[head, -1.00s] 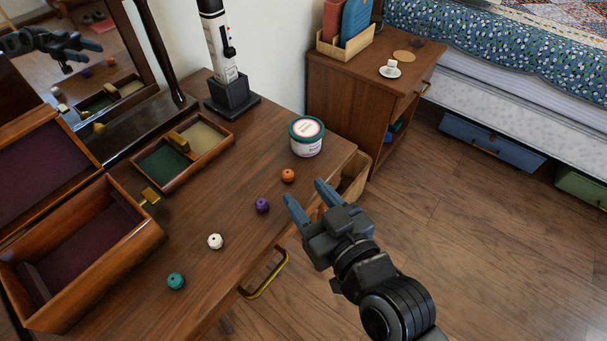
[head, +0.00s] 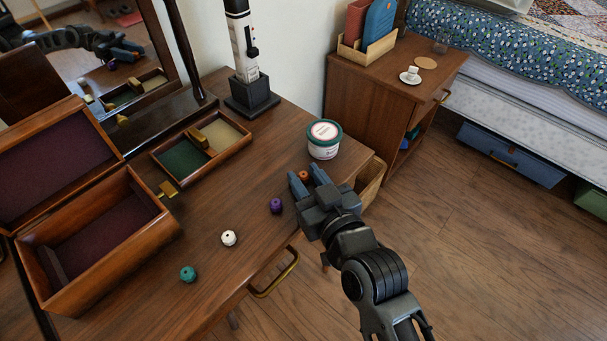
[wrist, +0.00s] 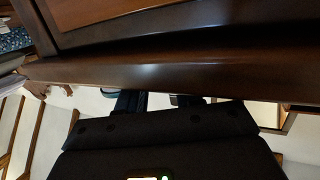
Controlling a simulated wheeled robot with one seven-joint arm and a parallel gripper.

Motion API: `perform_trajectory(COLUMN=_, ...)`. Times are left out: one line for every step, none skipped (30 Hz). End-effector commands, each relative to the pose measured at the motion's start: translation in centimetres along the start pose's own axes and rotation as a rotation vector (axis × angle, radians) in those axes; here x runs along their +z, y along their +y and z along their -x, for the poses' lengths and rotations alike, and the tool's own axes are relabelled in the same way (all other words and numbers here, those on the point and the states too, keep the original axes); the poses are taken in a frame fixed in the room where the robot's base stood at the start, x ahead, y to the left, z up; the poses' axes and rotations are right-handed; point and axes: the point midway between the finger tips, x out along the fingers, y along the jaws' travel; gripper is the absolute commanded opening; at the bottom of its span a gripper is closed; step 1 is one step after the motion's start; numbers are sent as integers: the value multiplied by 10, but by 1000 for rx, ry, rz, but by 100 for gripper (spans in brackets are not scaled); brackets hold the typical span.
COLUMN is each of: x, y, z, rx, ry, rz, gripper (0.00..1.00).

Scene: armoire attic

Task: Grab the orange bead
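The orange bead (head: 304,176) sits on the dresser top near its right end, in front of the white tub with the green lid. In the head view my gripper (head: 308,178) is over the dresser edge with its two blue-grey fingers apart. The bead shows between the fingertips, and part of it is hidden. I cannot tell whether either finger touches it. The wrist view shows dark wood and my gripper's dark body, but no bead.
A purple bead (head: 276,205) lies just left of my gripper. A white bead (head: 229,238) and a teal bead (head: 188,274) lie farther left. The tub (head: 324,140) stands close behind the fingers. An open wooden box (head: 100,240) and a divided tray (head: 202,147) stand at left.

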Motion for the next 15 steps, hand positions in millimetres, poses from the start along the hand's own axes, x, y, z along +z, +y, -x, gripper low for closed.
perform_trajectory(x=0, y=0, z=0, rx=0, ry=0, rz=0, gripper=30)
perform_trajectory(x=0, y=0, z=0, rx=0, ry=0, rz=0, gripper=27)
perform_trajectory(x=0, y=0, z=0, rx=0, ry=0, rz=0, gripper=23)
perform_trajectory(x=0, y=0, z=0, rx=0, ry=0, rz=0, gripper=20)
perform_trajectory(x=0, y=0, z=0, rx=0, ry=0, rz=0, gripper=18)
perform_trajectory(x=0, y=0, z=0, rx=0, ry=0, rz=0, gripper=14)
perform_trajectory(x=0, y=0, z=0, rx=0, ry=0, rz=0, gripper=11)
perform_trajectory(x=0, y=0, z=0, rx=0, ry=0, rz=0, gripper=8)
perform_trajectory(x=0, y=0, z=0, rx=0, ry=0, rz=0, gripper=4)
perform_trajectory(x=0, y=0, z=0, rx=0, ry=0, rz=0, gripper=1)
perform_trajectory(x=0, y=0, z=0, rx=0, ry=0, rz=0, gripper=0)
perform_trajectory(x=0, y=0, z=0, rx=0, ry=0, rz=0, gripper=0)
perform_trajectory(x=0, y=0, z=0, rx=0, ry=0, rz=0, gripper=0)
perform_trajectory(x=0, y=0, z=0, rx=0, ry=0, rz=0, gripper=0)
perform_trajectory(x=0, y=0, z=0, rx=0, ry=0, rz=0, gripper=0)
